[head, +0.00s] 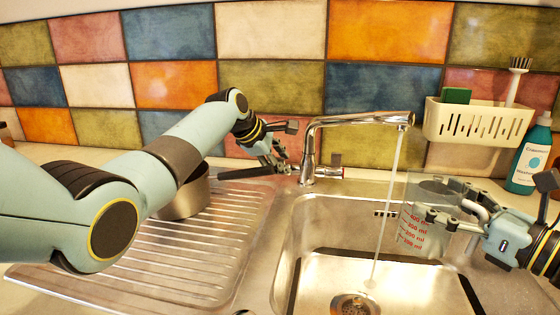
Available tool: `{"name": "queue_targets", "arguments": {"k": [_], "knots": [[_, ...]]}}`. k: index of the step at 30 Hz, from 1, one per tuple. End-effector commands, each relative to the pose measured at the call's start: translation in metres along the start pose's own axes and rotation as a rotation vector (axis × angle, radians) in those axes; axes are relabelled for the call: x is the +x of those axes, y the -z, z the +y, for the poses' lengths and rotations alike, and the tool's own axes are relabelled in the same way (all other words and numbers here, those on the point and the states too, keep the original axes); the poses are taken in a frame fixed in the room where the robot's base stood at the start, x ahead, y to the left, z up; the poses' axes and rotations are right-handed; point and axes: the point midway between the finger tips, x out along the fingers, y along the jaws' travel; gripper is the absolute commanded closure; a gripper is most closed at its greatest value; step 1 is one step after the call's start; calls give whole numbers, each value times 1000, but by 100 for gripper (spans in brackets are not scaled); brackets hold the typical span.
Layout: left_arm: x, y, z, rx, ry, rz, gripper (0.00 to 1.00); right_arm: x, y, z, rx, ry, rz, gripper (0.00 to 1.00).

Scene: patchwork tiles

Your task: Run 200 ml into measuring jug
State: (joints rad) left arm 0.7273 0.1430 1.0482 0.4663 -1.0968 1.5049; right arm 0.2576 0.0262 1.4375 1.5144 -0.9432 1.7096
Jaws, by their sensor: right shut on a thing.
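The chrome tap (311,150) stands behind the sink, and a thin stream of water (390,200) runs from its spout into the basin by the drain (352,305). The clear measuring jug (412,232), with red ml marks, is held upright over the right side of the basin, right of the stream and apart from it. My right gripper (455,222) is shut on the jug at its handle side. The water level in the jug cannot be made out. My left gripper (276,160) is beside the tap's left side; its small, dark fingers do not show clearly whether they are open.
A metal pot (187,196) stands on the ribbed drainboard (215,240), partly behind my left arm. A cream caddy (478,122) with a green sponge (456,96) and a brush (517,75) hangs at the right wall. A teal soap bottle (530,155) stands at far right.

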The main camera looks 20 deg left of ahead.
Motion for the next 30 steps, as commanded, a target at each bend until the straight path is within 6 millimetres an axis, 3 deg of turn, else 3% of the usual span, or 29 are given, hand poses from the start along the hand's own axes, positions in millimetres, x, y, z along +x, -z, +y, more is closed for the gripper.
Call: {"name": "queue_targets", "arguments": {"k": [1, 7, 30], "knots": [[0, 0, 0, 0, 0, 0, 75, 0, 0, 0, 0, 0, -1, 52], [0, 0, 0, 0, 0, 0, 100, 0, 0, 0, 0, 0, -1, 52], [0, 1, -5, 52, -125, 2, 100, 0, 0, 0, 0, 0, -1, 52]]}}
